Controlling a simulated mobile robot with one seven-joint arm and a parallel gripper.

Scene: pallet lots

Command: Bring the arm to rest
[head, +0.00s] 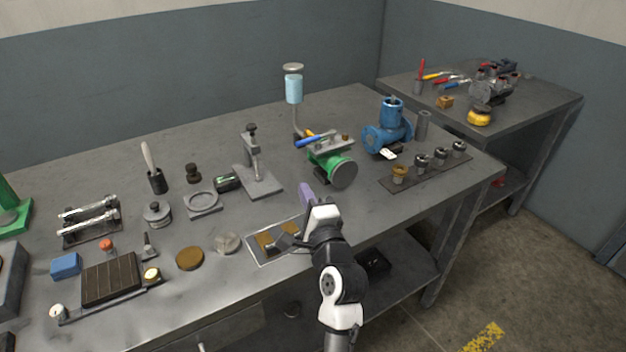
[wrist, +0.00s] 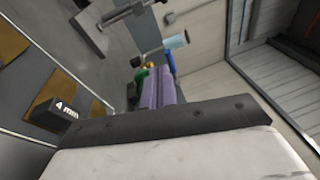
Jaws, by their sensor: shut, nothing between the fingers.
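My arm reaches up from the bottom of the head view over the front edge of the workbench (head: 215,290). My gripper (head: 305,192) has purple fingers and points away from me, toward the back of the bench. The fingers also show side by side in the wrist view (wrist: 158,88), closed together with nothing between them. They appear to be above the bench; the exact height is hard to tell. A shallow tray with brown pieces (head: 255,255) lies beside and partly behind my arm. A dark block marked "4 mm" (wrist: 62,113) shows in the wrist view.
A green vise-like device (head: 330,168) stands beyond my gripper, with a blue pump body (head: 387,130) to its right. A stand (head: 257,172) is behind left. A rack of tool holders (head: 425,170) lies at right. A second bench (head: 540,98) stands further right.

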